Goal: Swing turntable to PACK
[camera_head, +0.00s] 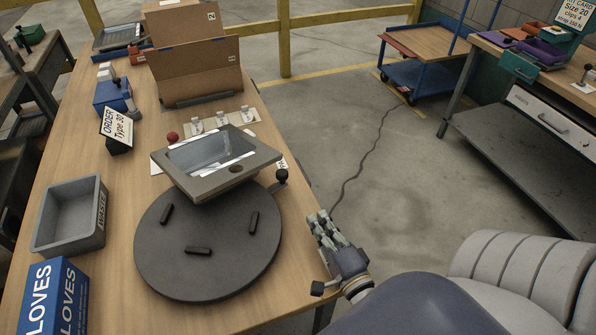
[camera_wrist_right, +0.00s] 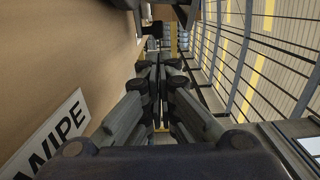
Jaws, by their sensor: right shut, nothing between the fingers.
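The turntable (camera_head: 205,262) is a dark round disc on the wooden table in the head view, with several small black blocks on its top. A grey sink (camera_head: 184,181) with white strips in its basin sits tilted over the disc's far part. A black knob (camera_head: 281,175) stands at the disc's far right edge. My right gripper (camera_head: 322,219) is to the right of the disc, past the table's edge, apart from the disc and knob. It is shut and empty; its closed fingers also show in the right wrist view (camera_wrist_right: 158,70). My left gripper is not in view.
A grey waste bin (camera_head: 105,205) and a blue gloves box (camera_head: 52,300) stand left of the disc. An order sign (camera_head: 117,130), a red knob (camera_head: 172,137) and cardboard boxes (camera_head: 195,70) are farther back. Open floor lies right of the table.

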